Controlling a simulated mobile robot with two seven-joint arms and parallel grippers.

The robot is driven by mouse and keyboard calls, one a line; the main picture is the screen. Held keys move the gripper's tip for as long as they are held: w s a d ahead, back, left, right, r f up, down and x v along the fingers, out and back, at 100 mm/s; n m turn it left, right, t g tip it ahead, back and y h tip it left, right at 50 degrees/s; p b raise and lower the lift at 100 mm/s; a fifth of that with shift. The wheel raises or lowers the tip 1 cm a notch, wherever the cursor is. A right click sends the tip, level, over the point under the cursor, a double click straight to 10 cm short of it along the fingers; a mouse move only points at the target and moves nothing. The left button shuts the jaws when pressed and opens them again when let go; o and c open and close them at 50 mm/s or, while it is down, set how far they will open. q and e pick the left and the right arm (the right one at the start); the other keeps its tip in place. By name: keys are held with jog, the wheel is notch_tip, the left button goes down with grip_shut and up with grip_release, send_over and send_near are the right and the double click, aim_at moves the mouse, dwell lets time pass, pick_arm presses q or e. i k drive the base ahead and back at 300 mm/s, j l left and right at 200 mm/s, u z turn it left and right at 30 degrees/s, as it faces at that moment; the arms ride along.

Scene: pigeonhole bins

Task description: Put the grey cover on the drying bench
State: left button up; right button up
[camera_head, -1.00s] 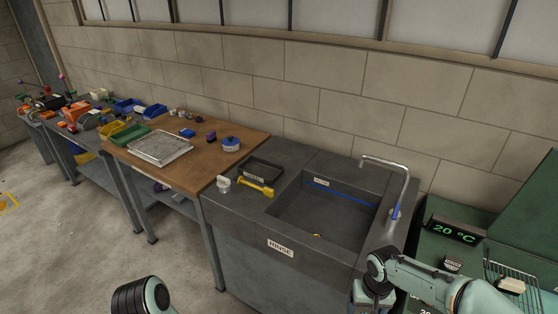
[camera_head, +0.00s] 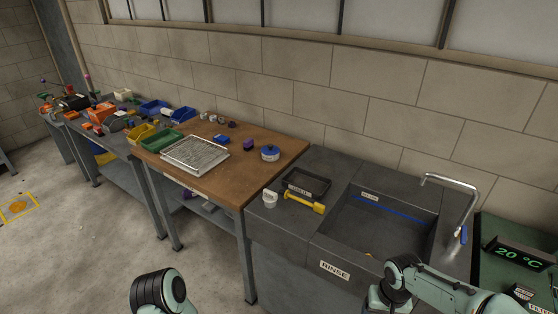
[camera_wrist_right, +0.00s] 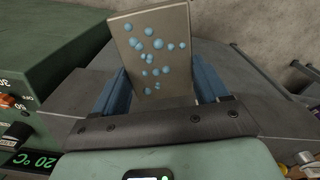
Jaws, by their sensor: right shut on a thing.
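My right gripper (camera_wrist_right: 160,72) shows in the right wrist view, its blue fingers shut on a flat grey-beige cover (camera_wrist_right: 152,28). The cover stands up between the fingers, and light-blue drops dot its face. In the head view my right arm comes in at bottom right over the sink's front; its gripper and the cover are out of frame. A wooden-topped bench (camera_head: 225,182) stands left of the sink and carries a wire-mesh tray (camera_head: 195,154); I cannot read its front label. My left arm shows only at the bottom edge, without its gripper.
The sink (camera_head: 385,228), marked RINSE, has a tap (camera_head: 452,183). A black tray (camera_head: 306,184), a yellow tool (camera_head: 305,202) and a white pot (camera_head: 269,199) sit on its left ledge. A blue-lidded pot (camera_head: 270,153) stands on the wooden bench, whose front right top is clear.

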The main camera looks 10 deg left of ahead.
aim_at(235, 178)
jog(key=i+j, duration=0.15)
jog(key=j, duration=0.4)
jog(key=i+j+z, duration=0.1)
jog(key=j, duration=0.5)
jog(key=i+j, duration=0.15)
jog(key=j, duration=0.4)
jog(key=i+j, duration=0.15)
jog(key=j, duration=0.45)
jog(key=i+j+z, duration=0.1)
jog(key=j, duration=0.45)
jog(key=i+j, duration=0.1)
jog(key=j, duration=0.5)
jog(key=z, duration=0.05)
